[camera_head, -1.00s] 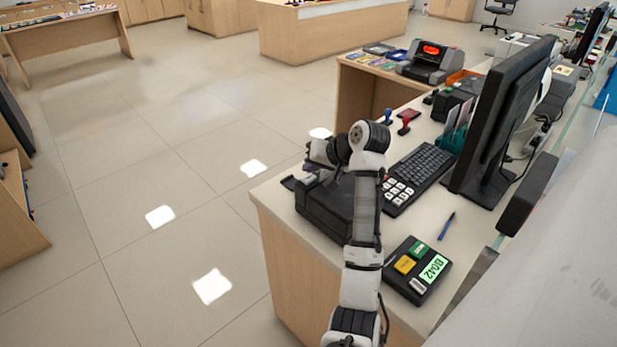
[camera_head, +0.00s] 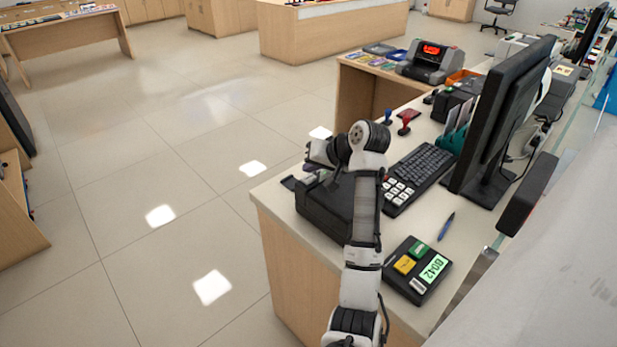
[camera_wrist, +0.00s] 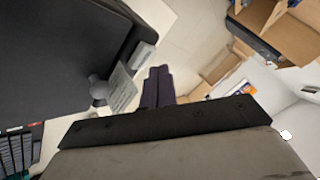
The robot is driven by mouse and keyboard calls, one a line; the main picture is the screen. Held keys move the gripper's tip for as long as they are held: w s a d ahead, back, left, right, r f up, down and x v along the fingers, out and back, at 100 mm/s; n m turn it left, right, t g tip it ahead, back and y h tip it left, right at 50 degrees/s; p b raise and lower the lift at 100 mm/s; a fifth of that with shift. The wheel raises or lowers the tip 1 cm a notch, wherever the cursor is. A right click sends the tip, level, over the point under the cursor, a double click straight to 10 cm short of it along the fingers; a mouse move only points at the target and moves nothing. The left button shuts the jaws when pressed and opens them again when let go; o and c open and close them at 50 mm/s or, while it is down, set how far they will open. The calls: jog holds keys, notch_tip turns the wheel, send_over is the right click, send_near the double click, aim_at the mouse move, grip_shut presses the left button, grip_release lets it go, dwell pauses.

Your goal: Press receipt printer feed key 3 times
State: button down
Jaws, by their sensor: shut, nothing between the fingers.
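The receipt printer (camera_head: 322,214) is a black box near the left end of the counter, partly hidden behind my arm. In the wrist view a large dark housing (camera_wrist: 50,55) that looks like the printer fills the upper left, with a strip of printed paper (camera_wrist: 122,92) and a grey rounded part (camera_wrist: 99,89) at its edge. I cannot tell which part is the feed key. My gripper (camera_wrist: 158,74) is shut and empty, its dark fingers together beside the paper strip. In the head view it is above the printer's far side, mostly hidden by my wrist. Contact cannot be told.
A keypad (camera_head: 398,194) and keyboard (camera_head: 424,165) lie right of the printer, with a monitor (camera_head: 505,120) behind. A ticket device (camera_head: 417,270) reading B042 and a blue pen (camera_head: 446,226) lie nearer. Two stamps (camera_head: 405,123) stand farther back. Open floor lies left of the counter.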

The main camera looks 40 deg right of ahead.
aim_at(312, 179)
jog(key=shift+f, duration=0.1)
jog(key=shift+f, duration=0.35)
jog(key=shift+f, duration=0.45)
dwell(0.8)
jog(key=shift+r+p, duration=0.9)
notch_tip(312, 179, up, 5)
jog(key=p, duration=0.4)
dwell(0.8)
